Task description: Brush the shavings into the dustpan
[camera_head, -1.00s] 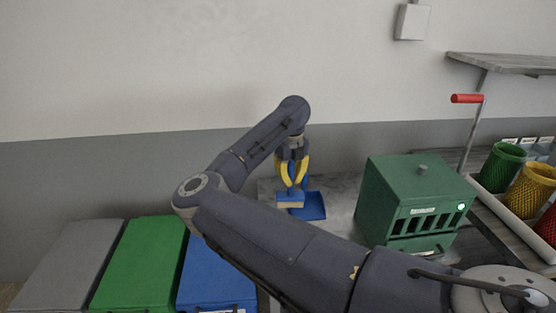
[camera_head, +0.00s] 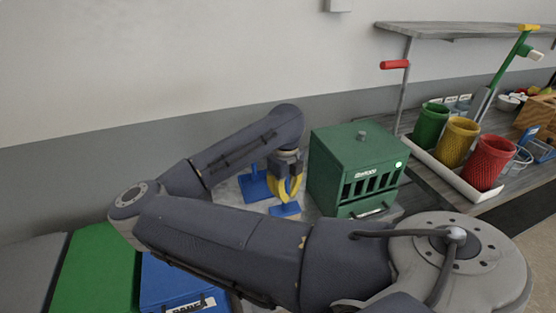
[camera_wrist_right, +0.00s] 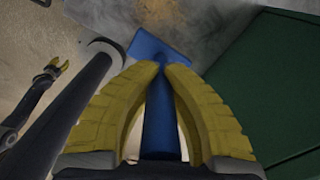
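My right gripper (camera_head: 288,188) is shut on the handle of a blue brush. The brush head (camera_head: 285,210) is low at the grey worktop, in front of the green box. In the right wrist view the yellow fingers (camera_wrist_right: 160,68) close around the blue handle, with the brush head (camera_wrist_right: 158,46) beyond them. The blue dustpan (camera_head: 254,186) lies to the left of the brush, apart from it and partly hidden by my arm. A tan patch (camera_wrist_right: 162,10), possibly shavings, shows beyond the brush head. My left gripper (camera_wrist_right: 56,72) is far off, empty, its fingers apart.
A green slotted box (camera_head: 355,170) stands close to the right of the brush. Bins with grey, green (camera_head: 95,270) and blue (camera_head: 180,280) lids are at the lower left. Green, yellow and red mesh cups (camera_head: 490,163) stand in a white tray at the right.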

